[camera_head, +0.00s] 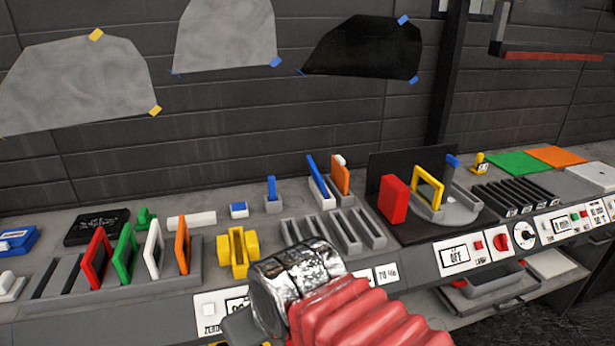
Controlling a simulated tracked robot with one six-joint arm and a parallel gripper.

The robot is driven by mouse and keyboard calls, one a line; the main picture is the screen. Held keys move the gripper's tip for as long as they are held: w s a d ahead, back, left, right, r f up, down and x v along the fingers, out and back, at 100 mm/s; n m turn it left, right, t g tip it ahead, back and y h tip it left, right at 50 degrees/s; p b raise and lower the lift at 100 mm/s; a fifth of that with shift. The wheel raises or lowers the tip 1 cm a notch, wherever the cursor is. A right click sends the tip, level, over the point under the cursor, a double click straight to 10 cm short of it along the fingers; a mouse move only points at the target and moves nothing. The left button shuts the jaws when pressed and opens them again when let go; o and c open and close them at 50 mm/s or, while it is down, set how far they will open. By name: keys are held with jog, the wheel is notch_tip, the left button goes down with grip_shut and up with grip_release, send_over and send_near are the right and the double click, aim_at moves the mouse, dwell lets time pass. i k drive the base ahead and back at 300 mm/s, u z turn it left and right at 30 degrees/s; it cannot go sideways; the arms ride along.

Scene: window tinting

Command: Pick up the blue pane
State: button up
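Several blue upright pieces are in view, and I cannot tell for sure which is the blue pane. The tallest is a thin blue piece (317,175), tilted in a white holder at the middle back, close beside an orange one. A smaller blue piece (271,187) stands in a grey holder to its left. Another blue piece (453,160) stands at the turntable on the right, behind the yellow frame. My arm, with silver wrap and red bellows, reaches in at the bottom middle. My gripper's fingers are not visible.
A grey rack (195,279) at left holds red, green, white and orange frames. A yellow holder (238,252) stands beside it. Grey slotted holders (372,232) lie at the middle. A red block (394,200) and a yellow frame (428,187) stand right of them. Control panels line the front edge.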

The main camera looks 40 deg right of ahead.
aim_at(318, 179)
jog(key=i, duration=0.85)
jog(key=z, duration=0.05)
